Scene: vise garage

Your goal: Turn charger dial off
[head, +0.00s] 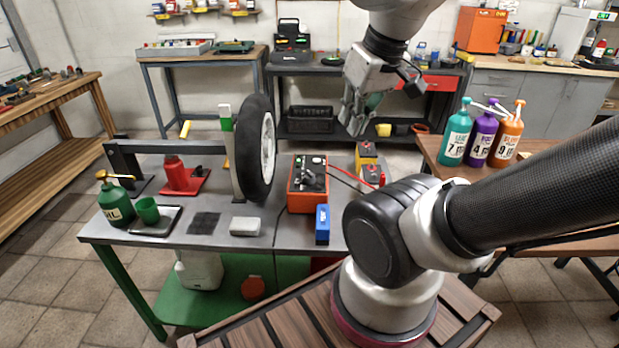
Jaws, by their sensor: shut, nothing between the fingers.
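The orange charger (307,184) stands on the grey workbench (220,228), right of the upright wheel. Its dark top panel faces up with a small dial or knob (316,161) and cables at its right side; the dial's setting is too small to read. My gripper (355,118) hangs above and to the right of the charger, fingers pointing down, shut and empty. It is clear of the charger, with the far floor and back bench behind it in the picture.
A wheel (256,150) stands just left of the charger. A blue box (322,224) stands in front of it. Bottles (481,137) stand on the right table.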

